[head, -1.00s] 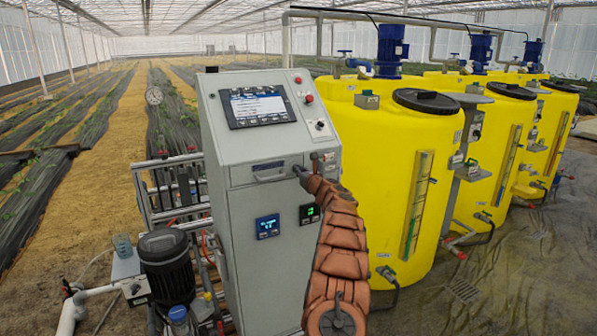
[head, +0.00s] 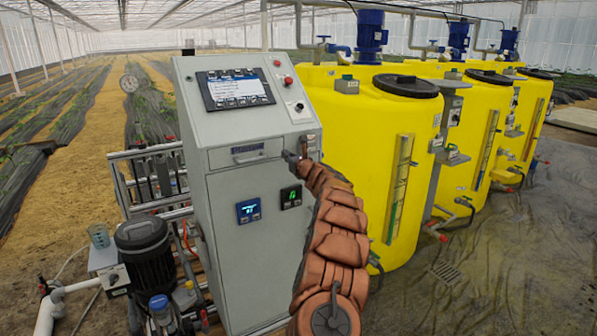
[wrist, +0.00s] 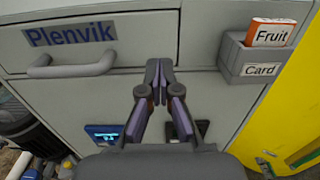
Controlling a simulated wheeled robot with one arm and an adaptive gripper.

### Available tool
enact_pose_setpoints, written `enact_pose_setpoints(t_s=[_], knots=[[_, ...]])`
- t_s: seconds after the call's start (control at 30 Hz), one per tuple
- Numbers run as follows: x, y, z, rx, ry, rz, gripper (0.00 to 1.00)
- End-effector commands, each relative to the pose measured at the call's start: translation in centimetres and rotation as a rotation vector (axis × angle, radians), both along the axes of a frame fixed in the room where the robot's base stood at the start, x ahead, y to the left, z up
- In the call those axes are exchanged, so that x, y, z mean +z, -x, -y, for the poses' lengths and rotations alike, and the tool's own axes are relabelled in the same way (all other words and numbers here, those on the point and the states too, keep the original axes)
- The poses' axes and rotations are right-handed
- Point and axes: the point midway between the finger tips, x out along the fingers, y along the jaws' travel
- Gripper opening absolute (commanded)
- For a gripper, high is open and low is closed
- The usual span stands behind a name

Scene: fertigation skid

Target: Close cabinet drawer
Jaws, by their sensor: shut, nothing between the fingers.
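The grey control cabinet (head: 270,260) stands in the middle of the head view. Its drawer (head: 222,157) is a wide, low front below the sloped panel. In the wrist view the drawer front (wrist: 150,20) has a blue Plenvik label and a grey bar handle (wrist: 72,68). The drawer looks flush or nearly flush; any small gap is hard to tell. My gripper (wrist: 158,72) is shut and empty, fingertips at the drawer's lower right part, right of the handle. I cannot tell whether they touch it. It also shows in the head view (head: 290,157).
A grey holder marked Card (wrist: 258,64) with an orange-white Fruit box (wrist: 270,32) is fixed right of the drawer. Yellow tanks (head: 370,150) stand close on the right. A pump (head: 145,255) and pipe frame stand left. Open floor lies at the right front.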

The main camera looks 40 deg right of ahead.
Motion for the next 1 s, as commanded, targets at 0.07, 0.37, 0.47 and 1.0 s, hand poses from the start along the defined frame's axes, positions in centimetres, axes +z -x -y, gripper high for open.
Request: enact_pose_setpoints(t_s=[0.07, 0.37, 0.47, 1.0], knots=[[-0.3, 0.4, -0.6, 0.006, -0.003, -0.002, 0.00], [-0.3, 2.8, -0.9, 0.007, -0.005, -0.001, 0.00], [-0.3, 3.5, -1.1, 0.011, -0.004, -0.001, 0.00], [-0.3, 7.9, -1.2, 0.005, -0.003, -0.002, 0.00]])
